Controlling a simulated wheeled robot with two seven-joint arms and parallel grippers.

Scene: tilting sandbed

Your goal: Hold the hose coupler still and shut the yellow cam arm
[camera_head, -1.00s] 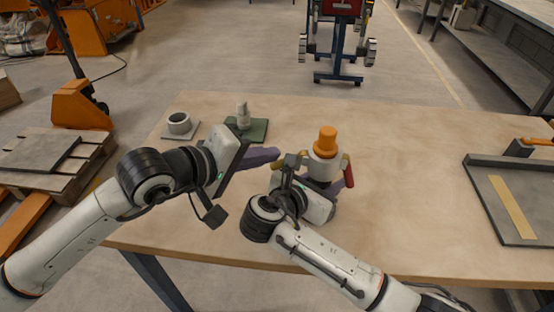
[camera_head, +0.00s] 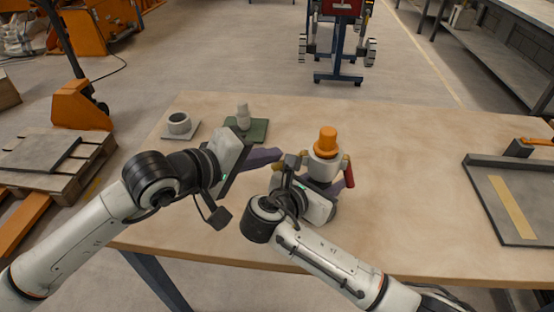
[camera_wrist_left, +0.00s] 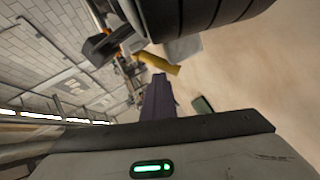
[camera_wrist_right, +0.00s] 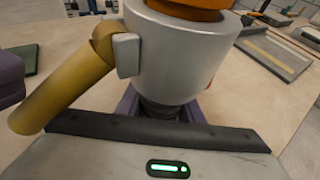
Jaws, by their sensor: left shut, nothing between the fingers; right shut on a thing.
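The hose coupler (camera_head: 323,168) is a pale grey cylinder with an orange top, upright on the table. My right gripper (camera_wrist_right: 158,104) is shut around its dark lower neck. The yellow cam arm (camera_wrist_right: 65,85) sticks out and down from a lug on the coupler's left side in the right wrist view, standing away from the body. It lies just beyond my left fingertips in the left wrist view (camera_wrist_left: 157,63). My left gripper (camera_head: 275,154) is shut and empty, left of the coupler. Its purple fingers point toward the yellow arm; I cannot tell whether they touch it.
A red arm (camera_head: 349,174) hangs on the coupler's right side. A green plate with a pale fitting (camera_head: 243,116) and a grey ring on a plate (camera_head: 179,123) stand at the back left. A grey tray (camera_head: 487,208) lies at the right. The table between coupler and tray is clear.

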